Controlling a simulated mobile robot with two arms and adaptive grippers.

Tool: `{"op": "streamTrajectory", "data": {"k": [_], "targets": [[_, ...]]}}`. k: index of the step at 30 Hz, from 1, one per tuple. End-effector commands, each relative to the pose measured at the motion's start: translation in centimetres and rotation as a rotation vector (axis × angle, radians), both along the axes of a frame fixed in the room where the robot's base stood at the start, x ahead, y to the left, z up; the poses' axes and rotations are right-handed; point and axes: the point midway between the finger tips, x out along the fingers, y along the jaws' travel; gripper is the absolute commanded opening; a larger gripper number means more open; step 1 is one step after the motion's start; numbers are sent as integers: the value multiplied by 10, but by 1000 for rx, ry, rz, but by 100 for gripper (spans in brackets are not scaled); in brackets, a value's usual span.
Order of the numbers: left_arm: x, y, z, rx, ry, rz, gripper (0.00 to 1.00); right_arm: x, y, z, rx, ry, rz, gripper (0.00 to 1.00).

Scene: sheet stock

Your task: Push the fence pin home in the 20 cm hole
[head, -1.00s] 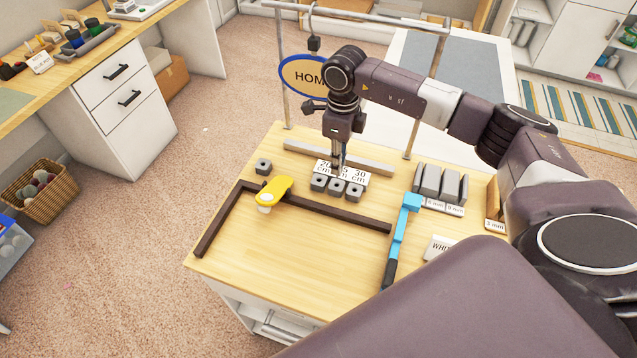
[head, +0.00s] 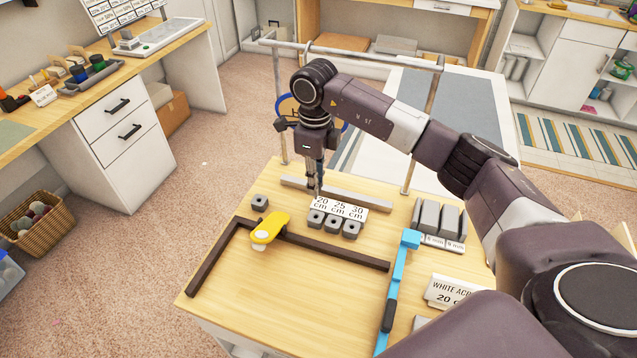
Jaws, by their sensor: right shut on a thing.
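Three grey blocks with round holes stand in a row on the wooden worktop, below white labels (head: 339,209) reading 20, 25 and 30 cm. The block under the 20 cm label (head: 315,219) is the leftmost, and its hole looks empty from here. My right gripper (head: 319,185) points straight down just behind the 20 cm label. It is shut on a slim thing, apparently the fence pin, which the fingers mostly hide. I cannot tell how high its tip is. My left gripper is out of view.
A dark L-shaped fence (head: 330,249) lies in front of the blocks, with a yellow clamp-like piece (head: 268,229) over it. A lone grey block (head: 259,202) stands at left. A blue-and-black tool (head: 398,290) and a "WHITE ACR… 20 c…" card (head: 449,291) are at right. The front worktop is clear.

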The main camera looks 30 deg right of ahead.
Motion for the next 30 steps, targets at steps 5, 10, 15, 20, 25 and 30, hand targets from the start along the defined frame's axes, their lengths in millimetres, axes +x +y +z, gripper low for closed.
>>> {"op": "streamTrajectory", "data": {"k": [5,10,15,20,25,30], "targets": [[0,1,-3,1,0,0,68,0,0,-1,-1,-1,0,0],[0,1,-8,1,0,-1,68,0,0,-7,0,0,0,0],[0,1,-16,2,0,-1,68,0,0,-17,0,0,0,0],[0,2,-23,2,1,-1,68,0,0,-27,0,0,0,0],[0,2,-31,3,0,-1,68,0,0,-37,0,0,0,0],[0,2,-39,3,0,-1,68,0,0,-47,0,0,0,0]]}}
